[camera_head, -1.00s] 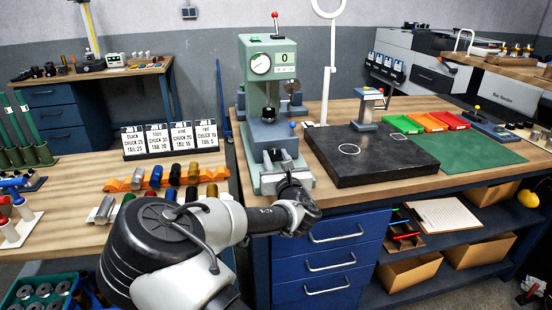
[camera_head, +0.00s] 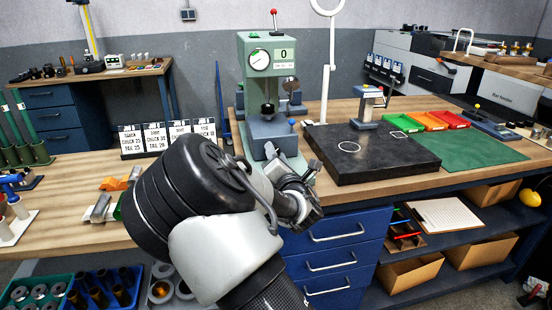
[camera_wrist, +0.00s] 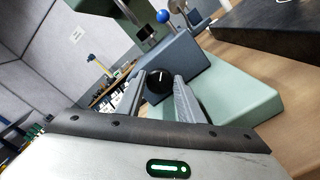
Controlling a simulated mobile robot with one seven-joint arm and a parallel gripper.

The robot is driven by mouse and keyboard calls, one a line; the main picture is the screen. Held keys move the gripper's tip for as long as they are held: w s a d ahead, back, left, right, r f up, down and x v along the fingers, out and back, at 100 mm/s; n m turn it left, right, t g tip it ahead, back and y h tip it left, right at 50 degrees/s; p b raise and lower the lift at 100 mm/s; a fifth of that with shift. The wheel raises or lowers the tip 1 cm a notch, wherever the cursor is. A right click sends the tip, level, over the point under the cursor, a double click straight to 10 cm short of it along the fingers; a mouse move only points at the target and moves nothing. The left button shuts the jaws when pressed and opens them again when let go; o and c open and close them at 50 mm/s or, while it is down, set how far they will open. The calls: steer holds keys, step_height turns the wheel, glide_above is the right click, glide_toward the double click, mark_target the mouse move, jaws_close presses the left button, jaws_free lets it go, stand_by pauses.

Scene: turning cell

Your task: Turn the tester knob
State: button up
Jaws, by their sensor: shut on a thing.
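The tester (camera_head: 268,80) is a green bench machine with a round dial and a display reading 0, standing on the wooden bench. Its black knob (camera_wrist: 158,83) with a white mark sits on the front of the blue-grey block (camera_wrist: 182,62) in the wrist view. My gripper (camera_wrist: 160,92) has one finger on each side of the knob, closed on it. In the head view my gripper (camera_head: 282,160) is at the tester's front base, and my arm hides the knob there.
A dark surface plate (camera_head: 375,160) lies just right of the tester. A blue-ball lever (camera_wrist: 163,17) stands above the block. Number cards (camera_head: 168,139) stand on the left bench. A green mat (camera_head: 470,155) lies farther right.

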steer(key=m+b, duration=0.2)
steer(key=m, duration=0.2)
steer(key=shift+d+f, duration=0.1)
steer(key=shift+f, duration=0.05)
steer(key=shift+m+b, duration=0.65)
steer(key=shift+m, duration=0.85)
steer(key=o, duration=1)
steer(key=shift+f, duration=0.1)
